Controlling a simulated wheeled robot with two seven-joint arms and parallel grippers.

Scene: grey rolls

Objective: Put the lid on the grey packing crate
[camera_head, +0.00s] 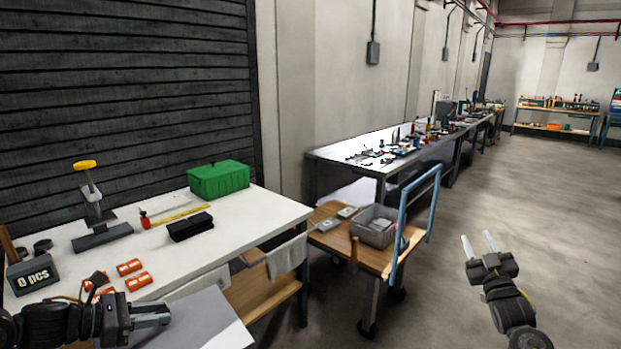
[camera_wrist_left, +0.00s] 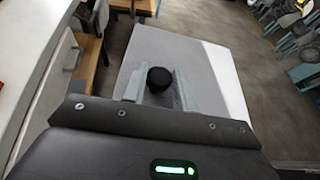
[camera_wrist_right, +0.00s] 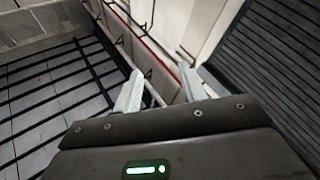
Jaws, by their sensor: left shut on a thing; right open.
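The lid (camera_head: 212,318) is a flat grey panel at the bottom of the head view, just off the front edge of the white table. The left wrist view shows the lid (camera_wrist_left: 205,80) with a round black knob (camera_wrist_left: 159,79) between the fingers. My left gripper (camera_head: 152,316) is shut on that knob. The grey packing crate (camera_head: 368,236) stands uncovered on a wooden-topped cart, beyond the lid and to its right; its contents are too small to make out. My right gripper (camera_head: 480,240) is open and empty over the floor, right of the cart.
The cart (camera_head: 340,240) has a blue handle (camera_head: 405,225) on its right side, near the crate. Small grey items (camera_head: 327,225) lie beside the crate. The white table (camera_head: 240,225) holds a green toolbox (camera_head: 218,181) and orange parts. The floor at right is clear.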

